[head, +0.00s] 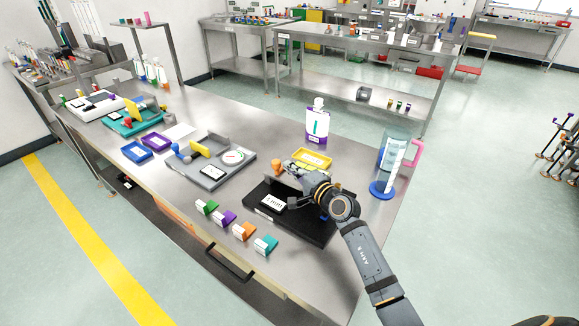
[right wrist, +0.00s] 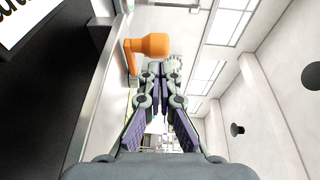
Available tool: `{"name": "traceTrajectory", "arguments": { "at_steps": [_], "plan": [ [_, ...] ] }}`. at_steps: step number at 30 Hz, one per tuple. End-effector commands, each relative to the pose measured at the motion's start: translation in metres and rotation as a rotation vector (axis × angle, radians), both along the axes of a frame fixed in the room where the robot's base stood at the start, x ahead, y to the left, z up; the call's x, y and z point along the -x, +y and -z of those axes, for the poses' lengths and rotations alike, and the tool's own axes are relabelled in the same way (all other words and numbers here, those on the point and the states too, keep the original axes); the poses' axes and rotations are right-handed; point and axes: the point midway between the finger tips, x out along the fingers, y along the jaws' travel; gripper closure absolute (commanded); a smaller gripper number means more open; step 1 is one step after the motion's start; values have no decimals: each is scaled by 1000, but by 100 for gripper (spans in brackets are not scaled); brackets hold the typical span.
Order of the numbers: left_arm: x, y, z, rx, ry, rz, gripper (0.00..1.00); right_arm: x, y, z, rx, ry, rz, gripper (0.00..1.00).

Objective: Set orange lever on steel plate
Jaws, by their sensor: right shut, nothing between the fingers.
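The orange lever (head: 277,167) stands at the back left of a black device (head: 298,225) on the bench. In the right wrist view its rounded orange head and stem (right wrist: 150,45) show just past the fingertips, beside a grey metal plate (right wrist: 100,100). That upright plate (head: 284,185) also shows on the black device in the head view, partly hidden by my gripper. My right gripper (head: 296,178) is above the device, close to the lever. In the right wrist view its fingers (right wrist: 160,72) are together and empty. Contact with the lever cannot be told. My left gripper is not in view.
A yellow tray (head: 312,159) and a white bottle (head: 317,125) stand behind the device. A clear pitcher (head: 393,160) with a pink handle stands to the right. Several coloured blocks (head: 243,231) line the front edge. A grey device (head: 211,172) lies to the left.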

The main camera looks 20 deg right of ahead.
Motion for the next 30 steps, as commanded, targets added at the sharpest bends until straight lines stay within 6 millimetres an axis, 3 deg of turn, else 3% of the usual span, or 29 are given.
{"name": "traceTrajectory", "arguments": {
  "at_steps": [24, 30],
  "plan": [
    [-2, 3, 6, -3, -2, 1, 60, -5, 11, 1, -1, 0, -1, 100],
    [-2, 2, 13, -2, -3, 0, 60, -7, 1, 3, 2, -3, 0, 100]
  ]
}}
